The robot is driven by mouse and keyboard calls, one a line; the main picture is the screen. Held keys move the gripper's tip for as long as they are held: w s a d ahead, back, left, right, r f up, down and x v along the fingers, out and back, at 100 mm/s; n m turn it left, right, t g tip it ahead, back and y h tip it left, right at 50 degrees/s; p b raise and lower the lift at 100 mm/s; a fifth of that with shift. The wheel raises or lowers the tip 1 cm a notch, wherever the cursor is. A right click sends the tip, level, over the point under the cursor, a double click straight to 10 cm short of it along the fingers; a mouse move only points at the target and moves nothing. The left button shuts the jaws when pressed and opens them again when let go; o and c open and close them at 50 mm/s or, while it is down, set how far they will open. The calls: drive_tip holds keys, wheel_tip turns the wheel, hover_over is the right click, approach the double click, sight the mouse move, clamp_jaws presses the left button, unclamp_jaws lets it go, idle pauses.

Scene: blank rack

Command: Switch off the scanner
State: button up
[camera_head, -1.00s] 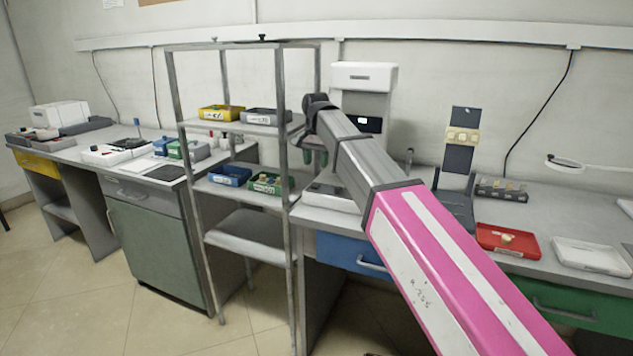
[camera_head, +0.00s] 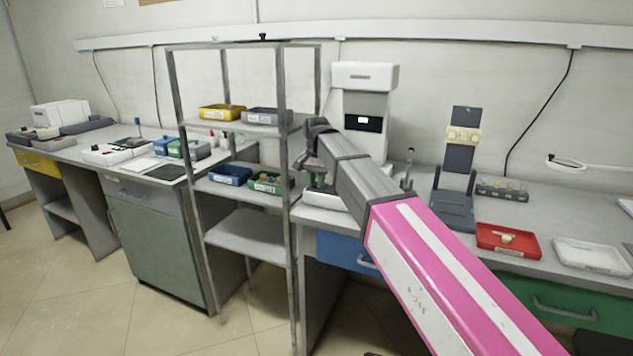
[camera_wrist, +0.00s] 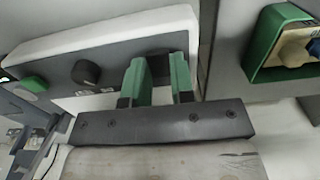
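The white upright machine (camera_head: 363,118) with a small lit screen stands on the bench behind my arm; I take it to be the scanner, though no readable label confirms this. In the wrist view, a white casing has a dark front panel (camera_wrist: 110,62) with a black round knob (camera_wrist: 86,73) and a green button (camera_wrist: 35,84). My gripper (camera_wrist: 160,57) has two green fingers parted with an empty gap. They overlap the panel to the right of the knob; I cannot tell whether they touch it. In the head view my gripper (camera_head: 315,178) is low, before the machine's base.
The metal rack (camera_head: 290,225) stands close on the left. Its green bin (camera_head: 285,184) holds small items and also shows in the wrist view (camera_wrist: 264,62). A dark stand (camera_head: 452,212), a red tray (camera_head: 488,240) and a white tray (camera_head: 590,262) lie to the right.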

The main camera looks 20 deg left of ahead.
clamp_jaws()
drive_tip(key=shift+w+g, duration=0.2)
drive_tip(key=shift+g, duration=0.4)
drive_tip(key=shift+s, duration=0.1)
drive_tip(key=o, duration=0.8)
unclamp_jaws()
drive_tip(key=r, duration=0.7)
drive_tip(key=w+r, duration=0.1)
drive_tip(key=r, duration=0.2)
drive_tip(key=shift+w+r, duration=0.1)
drive_tip(key=shift+r, duration=0.3)
